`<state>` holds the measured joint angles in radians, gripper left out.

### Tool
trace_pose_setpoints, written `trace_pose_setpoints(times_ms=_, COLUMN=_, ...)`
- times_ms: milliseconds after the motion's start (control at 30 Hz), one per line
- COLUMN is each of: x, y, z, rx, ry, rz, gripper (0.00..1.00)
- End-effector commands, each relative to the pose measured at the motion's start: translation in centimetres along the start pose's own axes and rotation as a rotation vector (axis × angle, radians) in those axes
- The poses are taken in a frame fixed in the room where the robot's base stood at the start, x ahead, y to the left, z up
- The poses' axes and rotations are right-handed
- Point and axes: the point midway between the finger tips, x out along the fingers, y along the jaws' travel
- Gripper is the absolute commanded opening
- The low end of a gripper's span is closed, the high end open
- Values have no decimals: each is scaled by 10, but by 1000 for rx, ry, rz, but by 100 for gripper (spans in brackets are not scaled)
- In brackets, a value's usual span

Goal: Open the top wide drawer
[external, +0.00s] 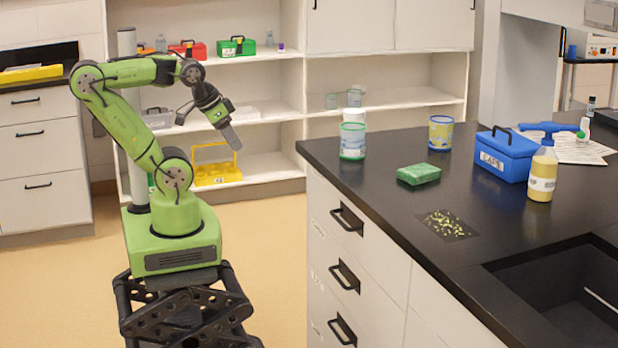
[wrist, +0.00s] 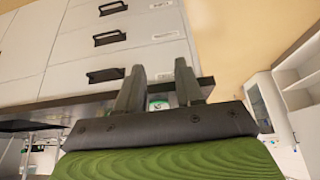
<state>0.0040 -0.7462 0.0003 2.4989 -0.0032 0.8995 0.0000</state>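The top wide drawer (external: 378,245) is the upper white front under the black countertop, with a black bar handle (external: 347,219). It looks shut. In the wrist view, which appears upside down, the top drawer's handle (wrist: 105,75) is nearest the counter edge, left of my fingers. My gripper (external: 229,133) hangs in the air left of the counter, well apart from the handle. In the wrist view my gripper (wrist: 160,88) has its two fingers spread, with nothing held between them.
Two lower drawers with handles (external: 345,276) (external: 343,329) sit below, both shut. The countertop (external: 400,215) holds a green sponge (external: 419,174), a blue box (external: 506,155), a yellow bottle (external: 542,175) and jars. Shelves (external: 265,167) stand behind my arm. The floor between me and the drawers is clear.

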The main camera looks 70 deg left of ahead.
Motion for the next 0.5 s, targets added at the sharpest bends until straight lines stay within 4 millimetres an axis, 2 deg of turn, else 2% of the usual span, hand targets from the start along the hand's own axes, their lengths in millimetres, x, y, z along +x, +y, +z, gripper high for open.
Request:
trace_pose_setpoints(times_ms=133, x=13, y=8, z=-22, rx=55, ry=-91, rz=7, gripper=37)
trace_pose_setpoints(times_ms=267, x=43, y=31, z=-52, rx=167, ry=-220, rz=-46, gripper=37)
trace_pose_setpoints(times_ms=400, x=81, y=71, z=-69, rx=330, ry=-306, rz=-175, gripper=37)
trace_pose_setpoints(times_ms=500, x=106, y=105, z=-71, rx=472, ry=-320, rz=-298, gripper=37)
